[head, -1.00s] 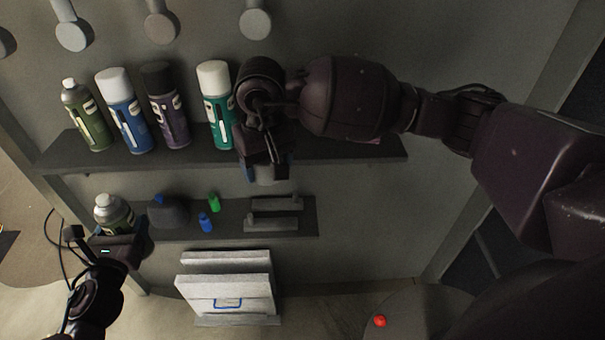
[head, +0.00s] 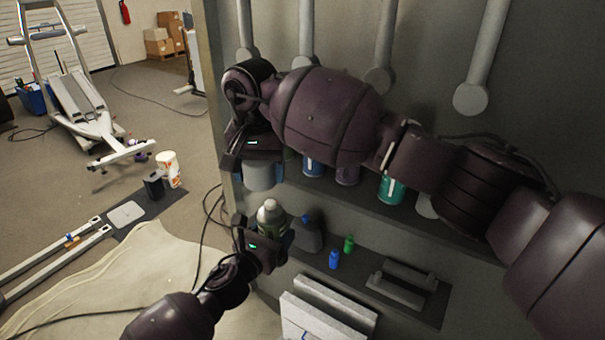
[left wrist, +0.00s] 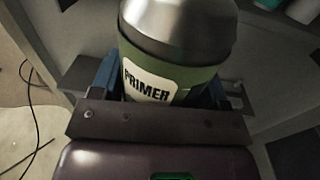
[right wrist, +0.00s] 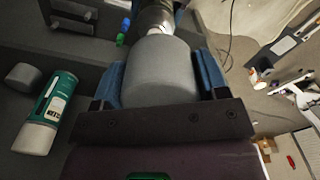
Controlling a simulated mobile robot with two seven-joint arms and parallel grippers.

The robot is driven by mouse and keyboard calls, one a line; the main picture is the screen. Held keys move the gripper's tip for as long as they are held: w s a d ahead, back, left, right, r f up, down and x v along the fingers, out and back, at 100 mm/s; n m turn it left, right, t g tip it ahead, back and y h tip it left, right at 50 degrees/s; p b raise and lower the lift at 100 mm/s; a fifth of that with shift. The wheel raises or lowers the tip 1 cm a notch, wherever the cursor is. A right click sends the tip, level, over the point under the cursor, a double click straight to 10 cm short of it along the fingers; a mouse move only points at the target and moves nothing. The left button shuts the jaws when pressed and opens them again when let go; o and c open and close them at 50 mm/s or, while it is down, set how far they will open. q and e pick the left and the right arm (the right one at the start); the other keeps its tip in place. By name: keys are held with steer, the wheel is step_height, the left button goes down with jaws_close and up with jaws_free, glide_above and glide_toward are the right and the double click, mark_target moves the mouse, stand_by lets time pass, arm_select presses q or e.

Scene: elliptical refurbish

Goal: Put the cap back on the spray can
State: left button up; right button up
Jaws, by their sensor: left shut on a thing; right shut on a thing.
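The green primer spray can (head: 270,218) has a bare silver top. It shows close up in the left wrist view (left wrist: 176,60), with the word PRIMER on its label. My left gripper (head: 265,240) is shut around its body. The grey cap (head: 264,176) is in my right gripper (head: 258,165), which is shut on its sides. In the head view the cap is just above the can's top and looks apart from it. In the right wrist view the cap (right wrist: 160,75) hides part of the can (right wrist: 152,20) beyond it.
The upper shelf holds a teal can (head: 391,189), other cans partly hidden by my right arm, and another grey cap (right wrist: 22,75).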

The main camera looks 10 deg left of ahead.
mark_target(271, 202)
steer(key=w+f, duration=0.1)
steer(key=w+f+m, duration=0.1)
steer(key=shift+d+f+m, duration=0.1)
steer(key=shift+f+m, duration=0.2)
steer(key=shift+f, duration=0.05)
steer(key=shift+w+d+f, duration=0.15)
steer(key=shift+w+d, duration=0.05)
steer(key=shift+d, duration=0.1)
steer(key=shift+s+f, duration=0.15)
steer(key=shift+f, duration=2.8)
steer(key=shift+f, duration=0.8)
steer(key=o, duration=0.9)
steer(key=shift+o, duration=0.4)
steer(key=shift+r, duration=3.5)
